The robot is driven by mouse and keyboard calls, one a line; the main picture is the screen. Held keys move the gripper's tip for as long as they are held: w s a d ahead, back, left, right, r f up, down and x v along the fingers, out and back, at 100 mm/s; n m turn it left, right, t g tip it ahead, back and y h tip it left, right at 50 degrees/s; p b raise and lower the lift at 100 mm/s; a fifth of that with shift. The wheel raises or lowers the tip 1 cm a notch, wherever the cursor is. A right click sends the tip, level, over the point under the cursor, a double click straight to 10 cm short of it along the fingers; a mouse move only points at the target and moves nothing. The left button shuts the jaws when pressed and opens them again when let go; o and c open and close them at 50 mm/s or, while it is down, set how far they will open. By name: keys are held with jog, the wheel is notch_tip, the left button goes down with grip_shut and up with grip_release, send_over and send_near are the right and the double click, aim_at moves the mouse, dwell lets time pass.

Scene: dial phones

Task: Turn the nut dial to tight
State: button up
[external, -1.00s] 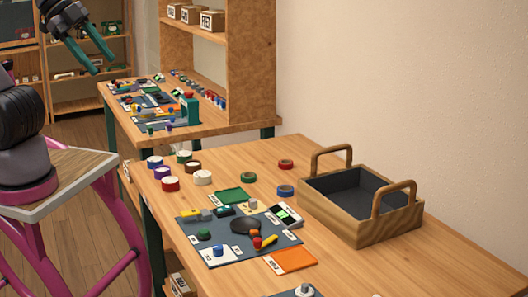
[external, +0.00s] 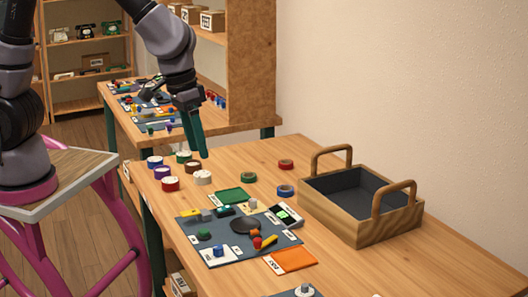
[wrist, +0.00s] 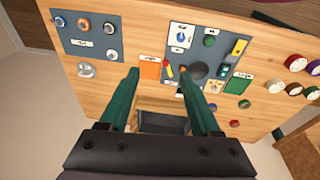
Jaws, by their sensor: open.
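My gripper (external: 202,153) hangs over the back part of the near table, with its green fingers pointing down. In the wrist view my gripper (wrist: 160,78) is open, with a gap between the fingers and nothing held. The grey mat (wrist: 75,44) at upper left of the wrist view carries a blue knob, an orange knob and several metallic round fittings. One silvery fitting (wrist: 87,70) looks most like the nut dial, but I cannot read its label or setting. A metallic knob (external: 305,290) shows at the bottom edge of the external view, partly cut off. My gripper is well away from it.
A second grey mat (external: 222,258) holds a dark round piece, coloured knobs and small parts. A wooden tray (external: 375,235) with handles stands at right. Tape rolls (external: 170,184) sit at the back left. An orange card (external: 293,260) lies by the mat.

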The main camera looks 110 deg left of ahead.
aim_at(218, 247)
jog(key=a+f+n, duration=0.2)
jog(key=f, duration=0.7)
jog(key=a+f+n+g, duration=0.1)
jog(key=a+f+n, duration=0.1)
jog(key=f, duration=0.8)
jog(key=a+f+n+g, duration=0.1)
jog(key=a+f+n, duration=0.1)
jog(key=f, duration=0.7)
jog(key=shift+w+a+f+n+h, duration=0.3)
jog(key=shift+w+n+h, duration=0.1)
jog(key=shift+n, duration=0.2)
grip_shut()
